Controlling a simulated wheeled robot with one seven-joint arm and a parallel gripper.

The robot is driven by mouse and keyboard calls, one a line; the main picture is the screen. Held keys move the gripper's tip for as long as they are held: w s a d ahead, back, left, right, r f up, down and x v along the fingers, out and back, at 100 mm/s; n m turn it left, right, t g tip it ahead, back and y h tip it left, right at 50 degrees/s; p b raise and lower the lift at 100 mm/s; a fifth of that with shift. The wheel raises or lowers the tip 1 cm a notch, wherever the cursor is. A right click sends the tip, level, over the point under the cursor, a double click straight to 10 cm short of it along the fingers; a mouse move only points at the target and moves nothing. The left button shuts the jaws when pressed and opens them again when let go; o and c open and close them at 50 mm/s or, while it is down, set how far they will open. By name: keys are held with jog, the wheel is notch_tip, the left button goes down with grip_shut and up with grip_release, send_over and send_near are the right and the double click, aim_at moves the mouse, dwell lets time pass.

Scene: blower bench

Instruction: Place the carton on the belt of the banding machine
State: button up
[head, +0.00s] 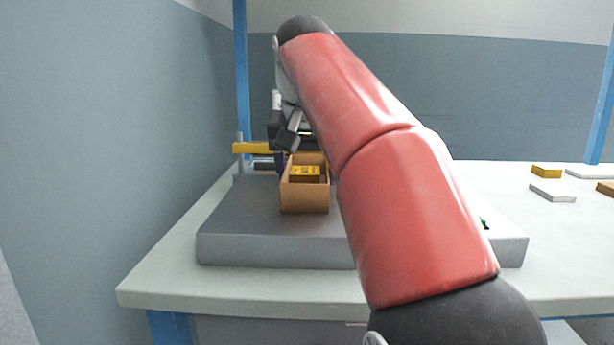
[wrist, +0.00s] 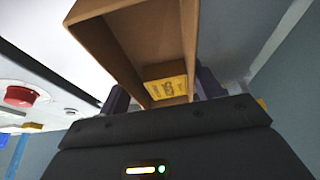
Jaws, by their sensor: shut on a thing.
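The carton (head: 304,201) is an open-topped brown box with a yellow block (head: 304,171) inside. It appears upright over the grey banding machine (head: 275,252); I cannot tell whether its base touches the top. My gripper (head: 284,160) is at the carton's far end and is shut on it. In the wrist view the carton (wrist: 115,38) fills the upper middle, with dark fingers on both sides of its end. The fingertips are mostly hidden. A dark strip, perhaps the belt (wrist: 45,66), shows at the left of the wrist view.
A yellow bar (head: 252,148) stands behind the machine's left side. A red button (wrist: 20,96) shows in the wrist view. My red arm hides the machine's middle. Flat yellow (head: 546,171) and white (head: 552,192) pieces lie on the pale table (head: 170,285) at right.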

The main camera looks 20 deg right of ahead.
jog(key=shift+s+a+r, duration=0.1)
jog(key=shift+s+r, duration=0.3)
jog(key=shift+r, duration=0.15)
notch_tip(320, 180, up, 5)
jog(key=p, duration=0.3)
jog(key=shift+w, duration=0.1)
jog(key=s+a+r, duration=0.1)
jog(key=s+a, duration=0.2)
jog(key=s, duration=0.6)
jog(key=s+a+r, duration=0.2)
jog(key=s+a, duration=0.1)
jog(key=s, duration=0.6)
jog(key=shift+r+p, duration=0.15)
jog(key=shift+p, duration=0.2)
